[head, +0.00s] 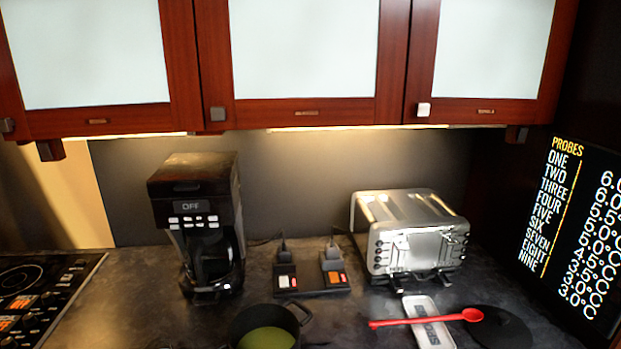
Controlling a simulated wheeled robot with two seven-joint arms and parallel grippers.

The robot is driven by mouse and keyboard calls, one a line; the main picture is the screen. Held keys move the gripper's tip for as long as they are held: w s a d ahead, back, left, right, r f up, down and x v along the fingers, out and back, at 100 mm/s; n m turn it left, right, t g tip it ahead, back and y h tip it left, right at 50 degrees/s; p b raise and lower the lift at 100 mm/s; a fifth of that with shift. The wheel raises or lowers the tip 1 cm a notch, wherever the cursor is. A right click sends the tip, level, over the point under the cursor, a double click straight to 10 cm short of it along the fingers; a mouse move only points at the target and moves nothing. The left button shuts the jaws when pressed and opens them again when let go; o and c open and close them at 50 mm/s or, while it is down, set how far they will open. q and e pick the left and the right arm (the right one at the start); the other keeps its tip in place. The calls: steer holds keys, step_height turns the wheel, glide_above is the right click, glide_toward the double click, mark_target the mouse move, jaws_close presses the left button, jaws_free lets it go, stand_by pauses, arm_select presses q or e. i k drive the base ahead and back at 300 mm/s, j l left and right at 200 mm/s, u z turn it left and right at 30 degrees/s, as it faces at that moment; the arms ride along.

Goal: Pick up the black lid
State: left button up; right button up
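The black lid (505,332) appears as a dark round disc on the dark countertop at the lower right of the head view. Its low contrast with the counter makes its edge and any knob hard to make out. The bowl of a red spoon (472,315) overlaps the lid's left edge in the picture; I cannot tell whether they touch. Neither of my grippers is in view.
The spoon's handle crosses a light tray (429,325). A black pot (243,323) with green contents stands left of it. A toaster (410,240), coffee maker (203,225) and power strip (311,290) stand behind. A cooktop (45,290) is at left, a display (575,230) at right.

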mark_target(499, 329)
steer(key=z, duration=1.25)
steer(key=j+u, duration=0.1)
steer(key=u, duration=1.3)
steer(key=l+z, duration=0.35)
steer(key=l, duration=0.25)
steer(key=i+l+z, duration=0.3)
steer(key=l, duration=0.3)
steer(key=k+l, duration=0.05)
steer(key=k, duration=0.05)
